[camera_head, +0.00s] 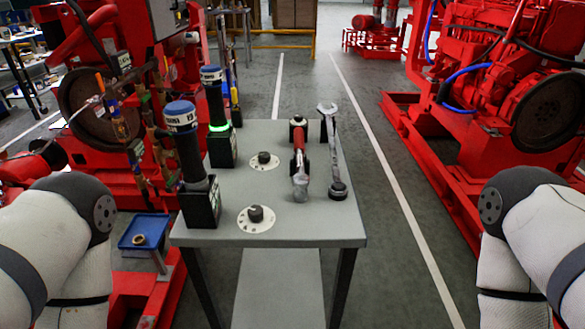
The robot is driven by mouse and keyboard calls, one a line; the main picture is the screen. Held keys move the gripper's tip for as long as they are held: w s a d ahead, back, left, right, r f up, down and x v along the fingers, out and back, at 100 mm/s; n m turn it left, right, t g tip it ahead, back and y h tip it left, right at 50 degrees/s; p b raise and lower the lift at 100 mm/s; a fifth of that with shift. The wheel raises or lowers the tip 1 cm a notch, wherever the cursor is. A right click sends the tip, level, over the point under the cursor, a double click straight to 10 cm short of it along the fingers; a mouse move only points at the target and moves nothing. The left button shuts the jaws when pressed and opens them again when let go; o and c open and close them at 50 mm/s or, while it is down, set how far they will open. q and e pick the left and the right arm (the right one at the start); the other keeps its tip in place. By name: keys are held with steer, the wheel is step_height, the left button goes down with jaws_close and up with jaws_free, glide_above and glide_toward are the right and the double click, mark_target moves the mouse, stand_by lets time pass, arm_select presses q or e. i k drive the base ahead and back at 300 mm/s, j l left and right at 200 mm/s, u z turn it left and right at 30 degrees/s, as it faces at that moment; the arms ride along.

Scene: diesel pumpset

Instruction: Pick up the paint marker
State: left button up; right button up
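I cannot make out the paint marker for certain in the head view. Slim coloured items (116,118), some yellow and blue, stand at the left in front of the red machinery, but they are too small to name. The grey table (225,185) in the middle carries a red-and-silver tool (299,168) and a long wrench-like tool (333,150) standing side by side. My two arms show at the lower left and lower right edges.
Two dark blue-topped devices (189,152) (214,108) stand along the table's left side. Two black knobs on white dials (256,214) (263,158) sit on the tabletop. A blue tray (128,238) holds a roll. Red pumpset machinery (500,95) stands right; the aisle floor is clear.

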mark_target(234, 96)
steer(key=z, duration=2.5)
steer(key=u, duration=2.85)
steer(key=i+l+u, duration=0.2)
steer(key=l, duration=0.3)
steer(key=i+l+u, duration=0.2)
steer(key=l, duration=0.3)
steer(key=l+u, duration=0.25)
steer(key=l, duration=0.25)
steer(key=l+u, duration=0.2)
steer(key=l, duration=0.35)
